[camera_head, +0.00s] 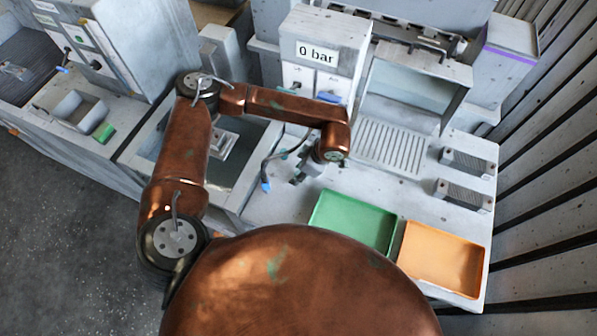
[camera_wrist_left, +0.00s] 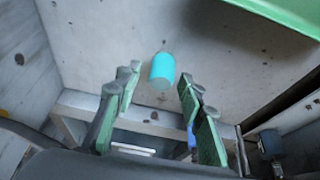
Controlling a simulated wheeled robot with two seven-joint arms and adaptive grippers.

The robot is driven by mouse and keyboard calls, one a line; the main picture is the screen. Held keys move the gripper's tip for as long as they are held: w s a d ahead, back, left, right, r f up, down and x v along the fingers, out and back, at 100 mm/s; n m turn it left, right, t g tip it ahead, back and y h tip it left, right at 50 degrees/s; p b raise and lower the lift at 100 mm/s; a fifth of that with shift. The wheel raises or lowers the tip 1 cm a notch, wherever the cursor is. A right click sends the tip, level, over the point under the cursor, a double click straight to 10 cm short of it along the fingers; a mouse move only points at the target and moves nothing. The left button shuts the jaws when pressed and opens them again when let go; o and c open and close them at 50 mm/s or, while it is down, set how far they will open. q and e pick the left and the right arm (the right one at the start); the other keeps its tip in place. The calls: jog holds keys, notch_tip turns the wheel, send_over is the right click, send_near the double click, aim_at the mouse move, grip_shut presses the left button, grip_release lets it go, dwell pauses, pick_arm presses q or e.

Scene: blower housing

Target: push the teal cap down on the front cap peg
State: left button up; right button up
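The teal cap (camera_wrist_left: 161,72) is a small cylinder in the left wrist view, just beyond and between the fingertips of my left gripper (camera_wrist_left: 160,82). Gaps show on both sides of it, and neither finger touches it. My left gripper is open, its pads green. In the head view my left gripper (camera_head: 306,170) is low over the pale worktop, left of the green tray. My right gripper is not in view.
A green tray (camera_head: 352,221) and an orange tray (camera_head: 441,258) lie at the worktop's front right. A housing with a "0 bar" sign (camera_head: 317,53) stands behind the gripper. Two finned blocks (camera_head: 467,163) sit at right. A blue-ended lever (camera_head: 265,186) is left of the gripper.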

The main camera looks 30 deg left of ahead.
pick_arm(q)
jog(key=shift+o, duration=0.3)
jog(key=shift+r, duration=0.1)
jog(key=v, duration=1.1)
jog(key=shift+d+r, duration=0.15)
jog(key=shift+r, duration=0.25)
jog(key=shift+r, duration=0.1)
